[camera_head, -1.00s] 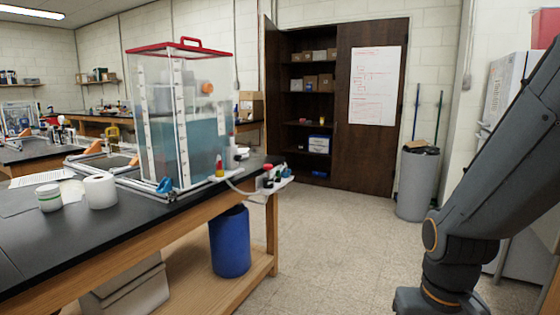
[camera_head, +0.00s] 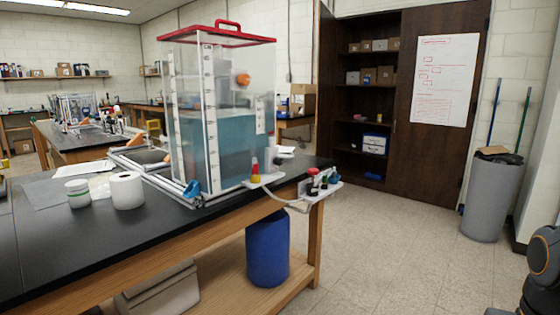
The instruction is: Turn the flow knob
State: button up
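A clear tank (camera_head: 222,125) with a red lid and bluish water stands on the black bench at left of centre. A blue knob-like fitting (camera_head: 192,189) sits at its front bottom corner. A small fitting with red and yellow parts (camera_head: 255,171) is at the tank's right base. I cannot tell which is the flow knob. Only part of my arm shows at the lower right edge; my gripper is out of view.
The black bench (camera_head: 60,250) fills the left front. A paper roll (camera_head: 127,190) and white jar (camera_head: 78,194) stand on it. A blue barrel (camera_head: 267,248) stands on its lower shelf. Open floor (camera_head: 400,250) lies right of the bench, before a dark cabinet and grey bin (camera_head: 490,200).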

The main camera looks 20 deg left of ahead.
aim_at(278, 161)
jog(key=u, duration=0.35)
jog(key=i, duration=0.6)
jog(key=u, duration=1)
jog(key=i, duration=0.4)
jog(key=u, duration=0.4)
